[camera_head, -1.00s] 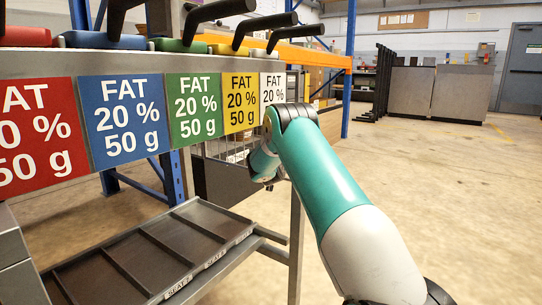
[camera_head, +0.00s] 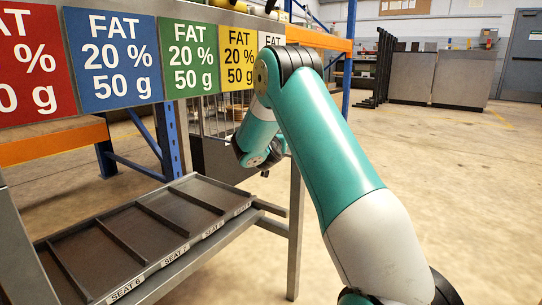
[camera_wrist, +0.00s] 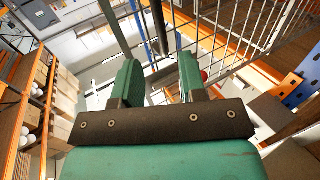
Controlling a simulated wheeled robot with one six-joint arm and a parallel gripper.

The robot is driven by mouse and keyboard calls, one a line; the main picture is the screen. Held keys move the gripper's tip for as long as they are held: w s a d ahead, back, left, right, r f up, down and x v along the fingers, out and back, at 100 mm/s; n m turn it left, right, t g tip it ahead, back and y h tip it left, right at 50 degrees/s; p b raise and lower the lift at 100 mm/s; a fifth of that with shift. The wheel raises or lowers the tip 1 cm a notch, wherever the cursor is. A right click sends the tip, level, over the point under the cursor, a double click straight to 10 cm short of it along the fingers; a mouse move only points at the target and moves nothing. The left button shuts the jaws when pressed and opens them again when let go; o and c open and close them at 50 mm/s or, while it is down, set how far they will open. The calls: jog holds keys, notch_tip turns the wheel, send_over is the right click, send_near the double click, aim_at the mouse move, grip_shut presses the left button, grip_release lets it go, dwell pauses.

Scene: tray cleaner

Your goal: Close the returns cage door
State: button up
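The returns cage shows in part in the head view as wire bars (camera_head: 215,122) above a dark panel, behind the rack and my arm. In the wrist view, a wire mesh panel (camera_wrist: 232,38) slants across the upper right, with thicker grey bars at the top. I cannot tell which part is the door, or how far it stands open. My gripper (camera_wrist: 158,82) has its two green-padded fingers spread apart. Bars show beyond and between the fingers; I see nothing clamped, and contact is unclear.
A metal rack with coloured FAT labels (camera_head: 110,55) and a lower tray with seat labels (camera_head: 100,240) stands close at left. In the wrist view, orange shelving with boxes (camera_wrist: 62,100) is at left. Open concrete floor (camera_head: 450,170) lies at right.

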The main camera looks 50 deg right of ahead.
jog(key=b+v, duration=0.3)
jog(key=v, duration=0.5)
